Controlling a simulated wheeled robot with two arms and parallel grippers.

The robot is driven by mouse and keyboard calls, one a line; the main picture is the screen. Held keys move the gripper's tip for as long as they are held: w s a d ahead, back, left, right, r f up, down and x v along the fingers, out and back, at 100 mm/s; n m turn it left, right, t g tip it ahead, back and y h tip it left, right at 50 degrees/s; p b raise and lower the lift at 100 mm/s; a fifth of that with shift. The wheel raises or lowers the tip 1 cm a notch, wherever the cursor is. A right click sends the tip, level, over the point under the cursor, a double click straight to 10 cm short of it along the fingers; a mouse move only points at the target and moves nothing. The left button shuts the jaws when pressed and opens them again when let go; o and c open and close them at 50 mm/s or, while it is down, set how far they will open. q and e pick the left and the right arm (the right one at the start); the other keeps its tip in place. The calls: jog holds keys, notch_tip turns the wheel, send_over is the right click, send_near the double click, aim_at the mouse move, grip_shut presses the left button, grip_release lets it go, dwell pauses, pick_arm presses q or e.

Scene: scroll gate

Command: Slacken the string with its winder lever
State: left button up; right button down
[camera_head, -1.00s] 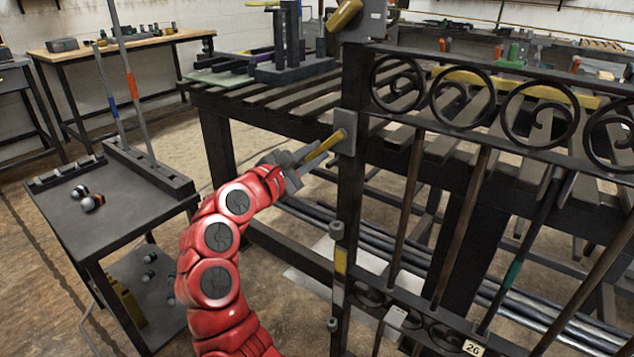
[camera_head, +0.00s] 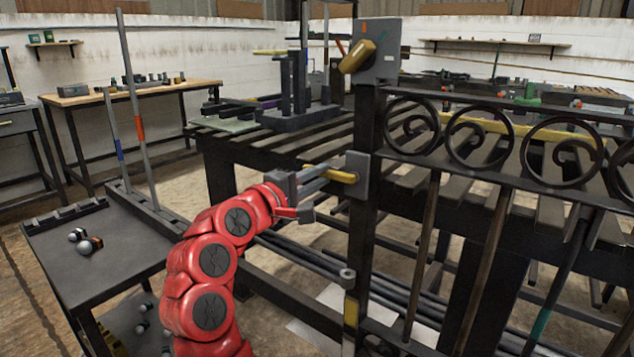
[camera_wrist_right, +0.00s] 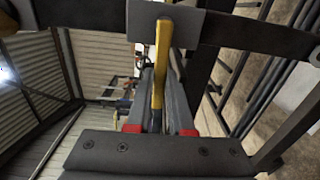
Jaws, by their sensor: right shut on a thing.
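A yellow lever (camera_head: 340,176) sits on a grey plate (camera_head: 357,168) at mid-height on the dark gate post (camera_head: 362,230). It points left and slightly up from its plate. My right gripper (camera_head: 318,184) is shut on this lever; in the right wrist view, the lever (camera_wrist_right: 161,60) runs between its two grey fingers (camera_wrist_right: 158,110). A second, thicker yellow handle (camera_head: 357,56) sits on a grey box (camera_head: 378,48) with red and green marks at the post top. My left gripper is not in view.
The scrolled gate (camera_head: 500,170) extends right from the post. A slatted bench (camera_head: 300,140) stands behind. A dark side table (camera_head: 100,265) with upright rods and small balls stands left. Open floor (camera_head: 165,180) lies between the side table and the bench.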

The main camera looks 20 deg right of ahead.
jog(key=shift+r+m, duration=0.15)
jog(key=shift+m, duration=0.15)
jog(key=c, duration=0.8)
grip_release()
jog(key=p+v, duration=0.2)
jog(key=v, duration=1.5)
jog(key=shift+p, duration=0.3)
jog(key=shift+s+a, duration=0.1)
jog(key=shift+a, duration=0.05)
